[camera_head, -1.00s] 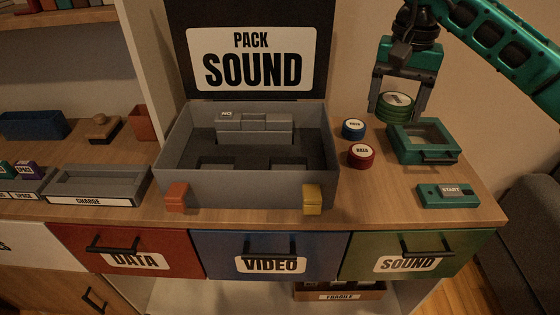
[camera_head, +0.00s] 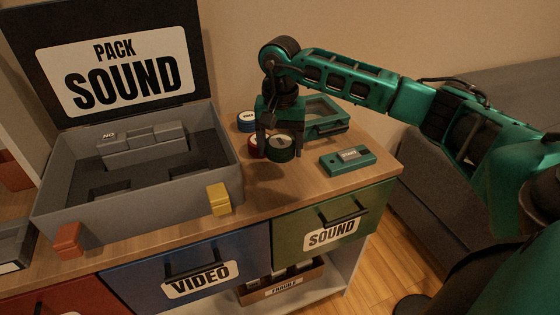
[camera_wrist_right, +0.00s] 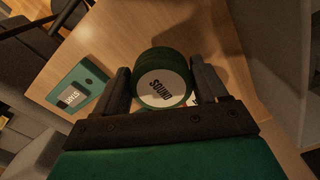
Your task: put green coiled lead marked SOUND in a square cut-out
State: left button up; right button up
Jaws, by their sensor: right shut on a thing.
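The green coiled lead (camera_head: 284,148) is held in my right gripper (camera_head: 281,153), which is shut on it above the wooden counter. In the right wrist view the lead (camera_wrist_right: 163,82) sits between the two fingers, its white SOUND label facing the camera. The open grey case (camera_head: 140,212) stands to the left, its lid labelled PACK SOUND. Its dark foam floor has square cut-outs, one at the front left (camera_head: 110,188) and one to its right (camera_head: 165,173); the case's front wall partly hides them. The lead is outside the case. My left gripper is not in view.
A blue coil (camera_head: 246,121) and a red coil (camera_head: 256,147) lie behind the gripper, the red one partly hidden. A green open-framed box (camera_head: 325,118) and a green START device (camera_head: 346,160) are to the right. A grey block (camera_head: 145,145) sits inside the case.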

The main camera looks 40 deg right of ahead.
aim_at(280, 172)
jog(key=shift+f, duration=2.2)
jog(key=shift+b, duration=0.3)
jog(key=shift+f, duration=0.25)
jog(key=o, duration=1.1)
jog(key=shift+r, duration=0.1)
